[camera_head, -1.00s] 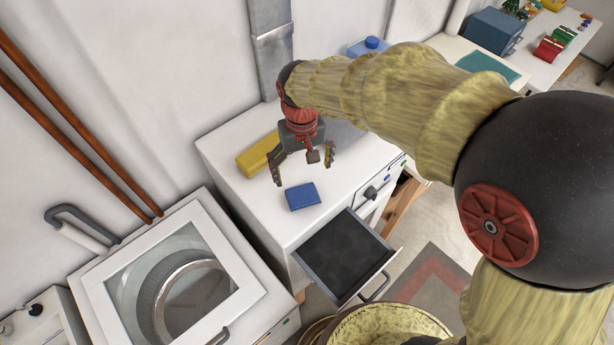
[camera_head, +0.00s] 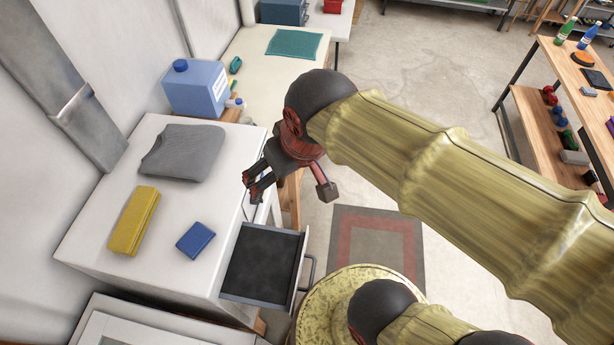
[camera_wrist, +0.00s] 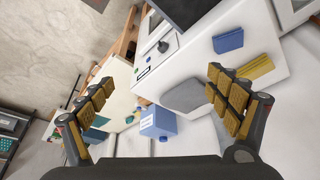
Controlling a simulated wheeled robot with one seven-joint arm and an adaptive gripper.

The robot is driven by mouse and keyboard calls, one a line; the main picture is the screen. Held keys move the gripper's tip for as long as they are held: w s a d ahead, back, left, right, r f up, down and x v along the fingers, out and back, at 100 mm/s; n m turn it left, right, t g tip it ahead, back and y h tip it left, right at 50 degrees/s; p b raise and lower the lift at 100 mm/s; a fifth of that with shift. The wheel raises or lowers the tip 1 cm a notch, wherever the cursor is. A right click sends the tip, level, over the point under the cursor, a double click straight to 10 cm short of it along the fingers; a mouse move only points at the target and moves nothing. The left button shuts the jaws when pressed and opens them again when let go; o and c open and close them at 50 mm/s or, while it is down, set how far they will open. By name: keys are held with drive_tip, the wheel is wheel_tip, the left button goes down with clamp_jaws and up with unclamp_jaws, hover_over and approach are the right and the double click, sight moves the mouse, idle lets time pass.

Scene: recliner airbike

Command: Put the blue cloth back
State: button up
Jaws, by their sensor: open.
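The blue cloth (camera_head: 195,240) lies folded on the white cabinet top, beside its open drawer. It also shows in the wrist view (camera_wrist: 228,40). The open drawer (camera_head: 262,262) sticks out from the cabinet front and its dark inside looks empty. My gripper (camera_head: 292,192) is open and empty, with its fingers spread. It is in the air past the cabinet's front edge, up and to the right of the blue cloth and apart from it. In the wrist view my two fingers (camera_wrist: 160,108) frame the cabinet and the blue jug.
On the same top lie a yellow folded cloth (camera_head: 134,220) and a grey folded garment (camera_head: 182,152). A blue jug (camera_head: 198,88) stands behind the cabinet. A patterned mat (camera_head: 378,245) lies on the floor. A shelf unit (camera_head: 545,130) stands at the right.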

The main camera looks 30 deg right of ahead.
drive_tip(key=shift+m+t, duration=0.5)
drive_tip(key=s+d, duration=0.3)
drive_tip(key=s, duration=0.1)
drive_tip(key=shift+d, duration=0.15)
